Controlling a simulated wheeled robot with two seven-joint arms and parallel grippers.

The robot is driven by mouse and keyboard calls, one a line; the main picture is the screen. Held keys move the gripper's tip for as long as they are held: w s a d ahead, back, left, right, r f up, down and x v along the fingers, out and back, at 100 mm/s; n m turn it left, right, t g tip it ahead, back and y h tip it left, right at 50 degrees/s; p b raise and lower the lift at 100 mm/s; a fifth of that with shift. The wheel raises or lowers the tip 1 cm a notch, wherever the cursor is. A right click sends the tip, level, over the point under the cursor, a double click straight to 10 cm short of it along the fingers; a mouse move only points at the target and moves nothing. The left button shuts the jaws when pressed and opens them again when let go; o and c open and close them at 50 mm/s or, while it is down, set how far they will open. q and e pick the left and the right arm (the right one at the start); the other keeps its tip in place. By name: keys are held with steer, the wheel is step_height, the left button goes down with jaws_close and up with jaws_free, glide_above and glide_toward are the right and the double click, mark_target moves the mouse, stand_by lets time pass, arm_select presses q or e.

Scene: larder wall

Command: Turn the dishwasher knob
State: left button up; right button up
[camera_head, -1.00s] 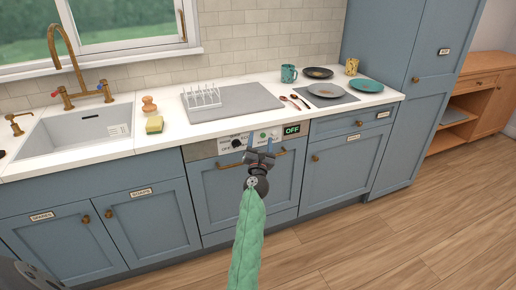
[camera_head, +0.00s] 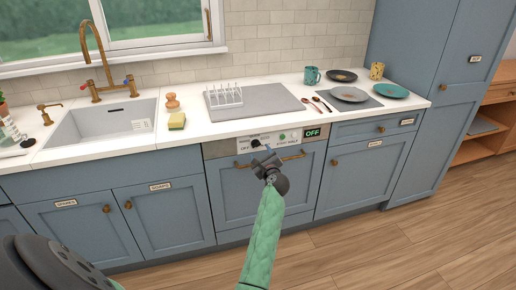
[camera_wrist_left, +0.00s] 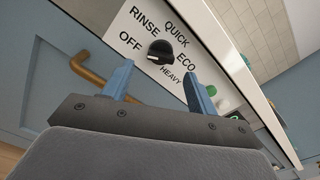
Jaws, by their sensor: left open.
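The dishwasher (camera_head: 255,190) is a blue-fronted unit under the counter with a pale control strip. Its round black knob (camera_head: 256,143) is on that strip, and the green display (camera_head: 312,133) reads OFF. My left gripper (camera_head: 262,155) is open and empty, just in front of and slightly below the knob in the head view. In the left wrist view the knob (camera_wrist_left: 160,50) appears beyond and between the two blue fingertips (camera_wrist_left: 160,76), apart from them. Labels OFF, RINSE, QUICK, ECO and HEAVY surround it. Its white mark is on its left side, towards OFF. My right gripper is out of view.
A brass bar handle (camera_head: 285,157) crosses the dishwasher front just below the strip, close to my gripper. It also shows in the left wrist view (camera_wrist_left: 92,72). The counter edge overhangs above. A drying board (camera_head: 270,103) with a rack lies on the counter. Floor in front is clear.

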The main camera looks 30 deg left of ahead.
mark_target(256, 145)
arm_select(q)
steer(key=shift+p+x, duration=0.3)
steer(key=shift+x, duration=2.1)
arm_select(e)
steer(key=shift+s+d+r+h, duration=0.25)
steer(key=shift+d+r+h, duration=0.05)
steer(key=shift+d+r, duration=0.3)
